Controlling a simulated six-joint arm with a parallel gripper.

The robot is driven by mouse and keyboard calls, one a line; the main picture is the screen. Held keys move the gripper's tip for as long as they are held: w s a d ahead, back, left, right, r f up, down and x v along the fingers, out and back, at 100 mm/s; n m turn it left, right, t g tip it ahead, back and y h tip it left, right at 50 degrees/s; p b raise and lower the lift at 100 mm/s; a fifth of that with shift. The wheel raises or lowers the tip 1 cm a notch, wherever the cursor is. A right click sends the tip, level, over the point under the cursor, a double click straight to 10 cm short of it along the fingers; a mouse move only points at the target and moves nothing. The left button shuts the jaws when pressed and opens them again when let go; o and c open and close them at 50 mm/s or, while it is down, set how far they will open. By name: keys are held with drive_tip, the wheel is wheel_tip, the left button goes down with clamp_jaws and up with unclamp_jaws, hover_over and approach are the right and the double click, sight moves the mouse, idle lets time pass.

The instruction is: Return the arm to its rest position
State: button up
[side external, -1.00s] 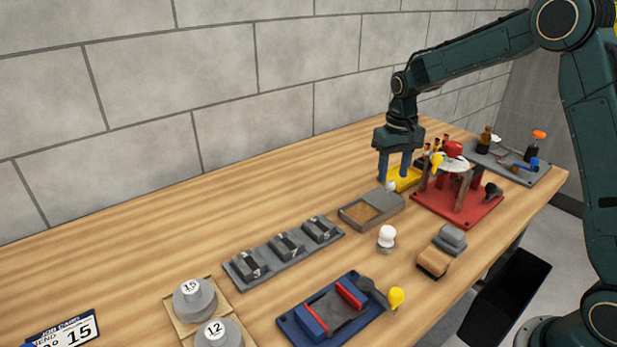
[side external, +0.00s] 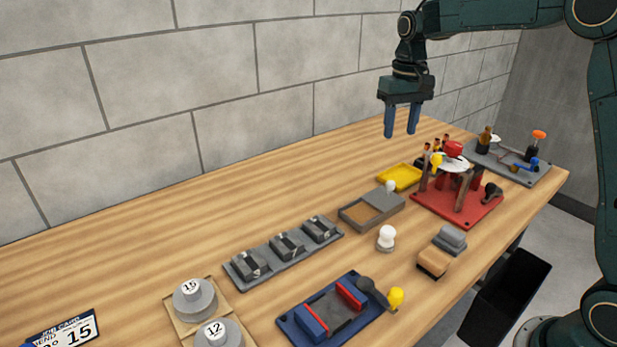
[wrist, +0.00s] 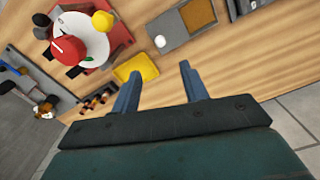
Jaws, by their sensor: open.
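My gripper (side external: 402,121) is open and empty, raised well above the far part of the wooden bench (side external: 300,180). Its two blue fingers point down and stand apart. In the wrist view my gripper (wrist: 160,82) also shows nothing between its fingers. Below it on the bench lies a yellow tray (side external: 400,177), which looks empty; the yellow tray also shows in the wrist view (wrist: 136,67), just beyond the left finger.
A red-based fixture (side external: 458,205) and a grey-based station (side external: 510,163) stand at the right. A grey box with a brown inset (side external: 370,208), a grey block rack (side external: 285,250), and a blue vise-like fixture (side external: 335,315) sit nearer. The space around my raised gripper is clear.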

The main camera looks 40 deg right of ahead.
drive_tip(key=s+a+r+n+t, duration=0.1)
drive_tip(key=s+a+r, duration=0.2)
drive_tip(key=s, duration=0.4)
drive_tip(key=s+a+r+n+t, duration=0.1)
drive_tip(key=s+a+r+t, duration=0.2)
drive_tip(key=s, duration=0.4)
drive_tip(key=s+a+f, duration=0.1)
drive_tip(key=s+a, duration=0.1)
drive_tip(key=s, duration=0.5)
drive_tip(key=s+a+f+n+t, duration=0.1)
drive_tip(key=s+f, duration=0.1)
drive_tip(key=s, duration=0.6)
drive_tip(key=shift+a+f+n+t, duration=0.25)
drive_tip(key=shift+a+n+t, duration=0.05)
drive_tip(key=shift+a, duration=0.1)
